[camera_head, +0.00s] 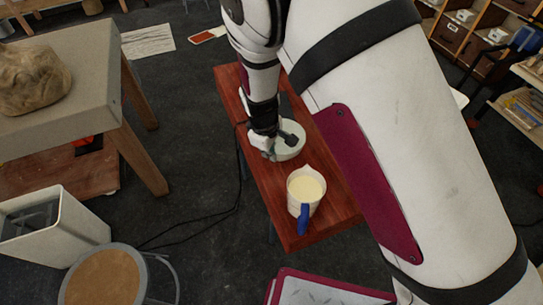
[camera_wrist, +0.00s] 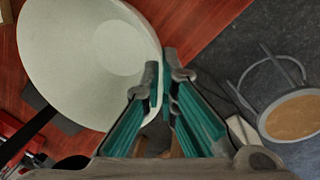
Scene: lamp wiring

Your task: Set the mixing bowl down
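The mixing bowl (camera_wrist: 60,60) is pale grey-green and looks empty in the wrist view, filling the upper left. My gripper (camera_wrist: 164,82) has its teal-lined fingers either side of the bowl's near rim, closed on it. In the head view the bowl (camera_head: 291,150) is at the middle of a narrow red wooden bench (camera_head: 322,229), partly hidden by my gripper (camera_head: 270,152) at its left side. I cannot tell whether the bowl's base touches the bench.
A white jug (camera_head: 305,190) with a blue handle and cream-coloured contents stands on the bench in front of the bowl. A round stool (camera_head: 104,278) and a pale bin (camera_head: 50,229) are at lower left. A dark cable runs down beside the bench.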

